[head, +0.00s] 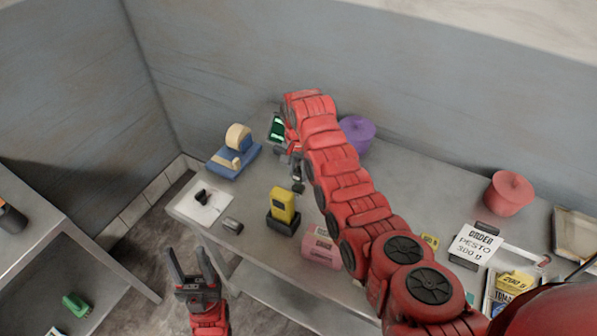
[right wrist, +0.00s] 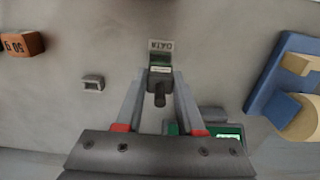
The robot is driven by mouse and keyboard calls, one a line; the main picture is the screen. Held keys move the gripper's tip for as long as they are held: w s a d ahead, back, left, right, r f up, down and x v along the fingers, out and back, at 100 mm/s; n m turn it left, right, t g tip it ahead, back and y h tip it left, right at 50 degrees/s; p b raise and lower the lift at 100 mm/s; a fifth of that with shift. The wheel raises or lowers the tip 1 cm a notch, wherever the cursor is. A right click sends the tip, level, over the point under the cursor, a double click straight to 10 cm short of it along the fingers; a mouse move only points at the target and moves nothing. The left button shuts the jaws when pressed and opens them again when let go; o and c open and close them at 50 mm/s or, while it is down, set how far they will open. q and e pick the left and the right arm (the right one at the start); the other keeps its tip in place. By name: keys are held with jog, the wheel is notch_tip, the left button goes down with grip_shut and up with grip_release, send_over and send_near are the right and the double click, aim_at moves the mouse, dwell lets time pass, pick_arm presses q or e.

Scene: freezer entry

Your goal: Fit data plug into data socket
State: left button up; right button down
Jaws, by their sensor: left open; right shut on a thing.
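My right gripper (right wrist: 160,88) is shut on a small dark plug (right wrist: 158,97). Just above the plug in the right wrist view is a small socket (right wrist: 160,62) with a pale and green front, beside an upside-down DATA label (right wrist: 160,45). The plug's front end lines up with the socket and is very close to it. I cannot tell whether they touch or the plug is partly in. In the head view my right gripper (head: 296,172) is low over the back of the bench, partly hidden by my arm. My left gripper (head: 193,268) is open and empty, off the bench's front left.
A green-screened device (right wrist: 218,133) lies close to my right fingers. A blue tape dispenser (head: 233,160), a yellow device in a black dock (head: 283,207), a pink box (head: 321,248) and a purple pot (head: 356,135) stand around. A grey bracket (right wrist: 93,83) sits left in the right wrist view.

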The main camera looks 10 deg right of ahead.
jog(key=shift+f+b, duration=1.1)
jog(key=shift+f, duration=0.35)
jog(key=shift+c, duration=2.2)
grip_release()
jog(key=shift+r, duration=0.1)
jog(key=shift+r, duration=0.2)
notch_tip(320, 180, up, 3)
jog(key=shift+w+f+b, duration=0.1)
jog(key=shift+b, duration=0.55)
notch_tip(320, 180, up, 6)
jog(key=shift+d+r+p, duration=0.1)
jog(key=shift+r+p, duration=0.05)
jog(key=shift+p, duration=0.8)
notch_tip(320, 180, up, 6)
jog(key=shift+r+b, duration=0.2)
jog(key=shift+b, duration=0.7)
jog(key=shift+r, duration=0.7)
